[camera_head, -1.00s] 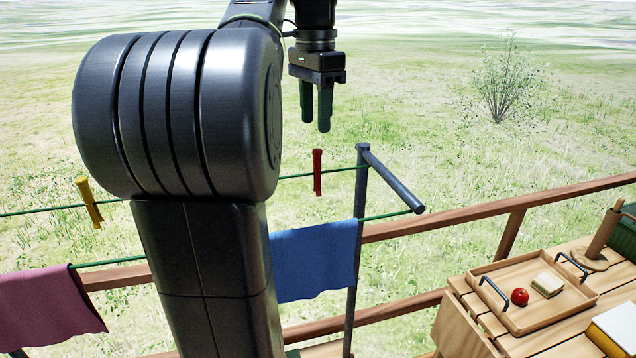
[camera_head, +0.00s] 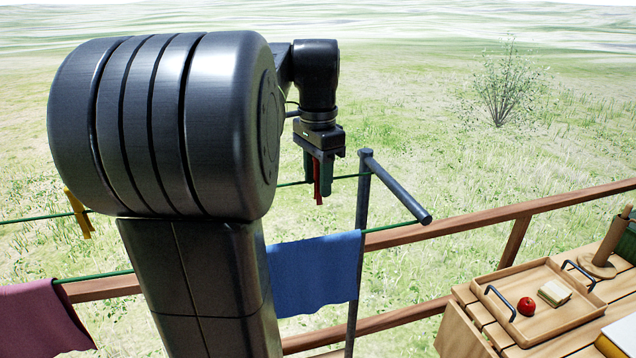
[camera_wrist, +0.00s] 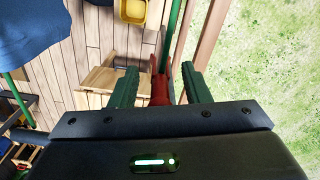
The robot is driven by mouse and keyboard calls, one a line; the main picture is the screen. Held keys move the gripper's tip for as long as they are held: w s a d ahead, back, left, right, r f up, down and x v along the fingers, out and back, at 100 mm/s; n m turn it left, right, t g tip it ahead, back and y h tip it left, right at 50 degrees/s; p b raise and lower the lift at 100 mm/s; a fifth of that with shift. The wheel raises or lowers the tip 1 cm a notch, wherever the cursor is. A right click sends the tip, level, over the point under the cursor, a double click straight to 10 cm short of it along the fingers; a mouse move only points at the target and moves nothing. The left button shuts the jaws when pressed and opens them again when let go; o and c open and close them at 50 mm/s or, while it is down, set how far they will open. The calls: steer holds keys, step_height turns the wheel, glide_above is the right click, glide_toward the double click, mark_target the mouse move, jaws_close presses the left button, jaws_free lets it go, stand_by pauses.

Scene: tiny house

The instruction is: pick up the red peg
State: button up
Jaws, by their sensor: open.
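The red peg (camera_head: 318,184) hangs upright on the far green clothesline (camera_head: 345,177), left of the grey post. My gripper (camera_head: 319,188) points down over it, with its green fingers on either side of the peg. In the wrist view the red peg (camera_wrist: 160,88) stands between my two open fingers (camera_wrist: 160,84), with a visible gap to the right finger. I cannot tell whether the left finger touches it. Part of the peg is hidden by the fingers in the head view.
A yellow peg (camera_head: 77,212) is on the same line at left. A blue cloth (camera_head: 313,275) and a pink cloth (camera_head: 40,318) hang on the nearer line. The post with its crossbar (camera_head: 400,190) stands close right of my gripper. A wooden tray (camera_head: 490,286) lies at right.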

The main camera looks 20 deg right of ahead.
steer(key=shift+f, duration=0.15)
jaws_close()
stand_by(0.4)
steer(key=shift+r, duration=5.05)
